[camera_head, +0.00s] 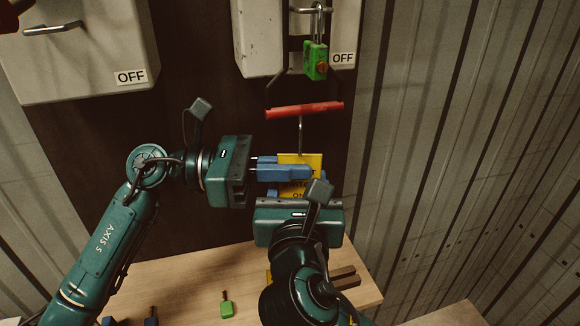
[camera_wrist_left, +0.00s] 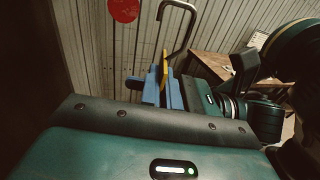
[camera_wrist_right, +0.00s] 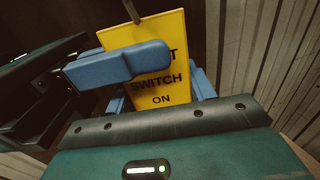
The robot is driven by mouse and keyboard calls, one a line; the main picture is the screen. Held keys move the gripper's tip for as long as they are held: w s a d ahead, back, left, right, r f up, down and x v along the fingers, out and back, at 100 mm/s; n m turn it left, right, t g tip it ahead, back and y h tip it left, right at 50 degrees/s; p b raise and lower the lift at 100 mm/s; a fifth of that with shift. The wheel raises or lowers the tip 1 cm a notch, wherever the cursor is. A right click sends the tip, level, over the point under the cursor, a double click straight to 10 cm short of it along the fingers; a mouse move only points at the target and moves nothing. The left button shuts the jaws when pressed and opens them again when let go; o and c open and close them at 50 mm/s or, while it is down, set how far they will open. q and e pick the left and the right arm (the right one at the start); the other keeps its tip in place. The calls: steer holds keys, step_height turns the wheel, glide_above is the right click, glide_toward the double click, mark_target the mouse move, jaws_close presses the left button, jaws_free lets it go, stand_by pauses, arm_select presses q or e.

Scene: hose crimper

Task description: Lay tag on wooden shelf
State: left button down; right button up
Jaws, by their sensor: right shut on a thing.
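The yellow tag (camera_head: 312,160) stands upright above the front of the wooden shelf (camera_head: 190,276), below a red bar-like piece. The right wrist view shows its face (camera_wrist_right: 172,85) with "SWITCH ON"; a finger covers part of the lettering. My right gripper (camera_wrist_right: 160,92) is shut on the tag from below, its fingers at the tag's two sides. My left gripper (camera_head: 282,168) reaches in from the left with one finger before the tag and one behind. In the left wrist view its fingers (camera_wrist_left: 163,94) stand slightly apart around the tag's edge.
A green padlock (camera_head: 315,62) hangs from a metal loop by the right "OFF" box (camera_head: 262,40). The red piece (camera_head: 304,110) is above the tag. A green padlock (camera_head: 226,307) and dark bars (camera_head: 344,277) lie on the shelf. A corrugated wall stands right.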

steer(key=shift+d, duration=0.1)
steer(key=shift+c, duration=0.2)
steer(key=o, duration=1)
